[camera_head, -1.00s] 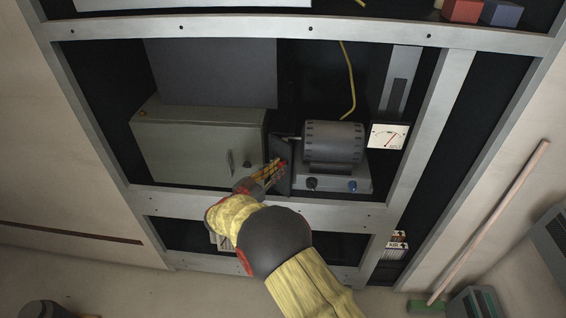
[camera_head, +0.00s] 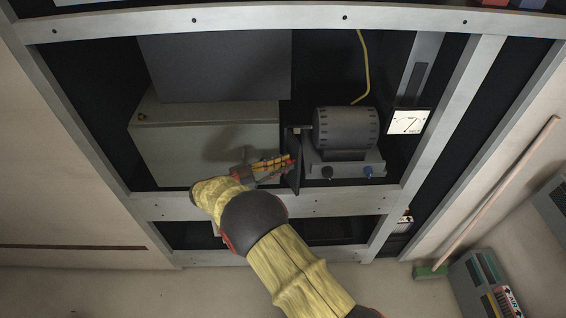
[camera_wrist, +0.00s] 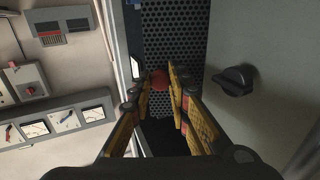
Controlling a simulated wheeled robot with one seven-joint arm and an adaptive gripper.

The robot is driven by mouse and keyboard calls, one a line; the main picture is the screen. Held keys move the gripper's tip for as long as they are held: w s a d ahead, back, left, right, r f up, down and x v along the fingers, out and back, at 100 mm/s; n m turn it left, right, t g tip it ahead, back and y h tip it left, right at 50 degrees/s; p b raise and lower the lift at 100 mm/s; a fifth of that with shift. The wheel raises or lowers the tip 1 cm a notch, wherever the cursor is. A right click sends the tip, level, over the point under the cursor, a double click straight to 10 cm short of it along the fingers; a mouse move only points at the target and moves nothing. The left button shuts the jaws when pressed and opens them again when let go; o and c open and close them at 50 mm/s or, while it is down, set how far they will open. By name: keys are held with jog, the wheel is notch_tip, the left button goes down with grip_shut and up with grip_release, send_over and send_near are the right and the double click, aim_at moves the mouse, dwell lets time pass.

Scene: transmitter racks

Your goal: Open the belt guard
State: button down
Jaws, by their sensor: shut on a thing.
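The belt guard is a dark perforated panel (camera_wrist: 183,38) filling the middle of the wrist view. In the head view it is a thin, nearly edge-on dark plate (camera_head: 294,172) just left of the grey motor (camera_head: 345,132). A round red knob (camera_wrist: 160,80) shows in front of the panel in the wrist view. My gripper (camera_wrist: 165,82) has its yellow-and-black fingers closed around this knob. In the head view my gripper (camera_head: 288,163) reaches the plate from the left; its fingers hide the knob there.
A grey-green cabinet (camera_head: 160,160) stands close left of the guard; its black knob (camera_wrist: 235,80) is near my fingers in the wrist view. The rack's front rail (camera_head: 340,203) runs below my gripper. A meter (camera_head: 407,122) and yellow cable (camera_head: 363,65) are beside and above the motor.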

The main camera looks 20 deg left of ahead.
jog(key=shift+r, duration=0.1)
jog(key=c, duration=1.8)
grip_release()
jog(key=shift+w, duration=0.1)
jog(key=shift+o, duration=0.7)
jog(key=v, duration=1.2)
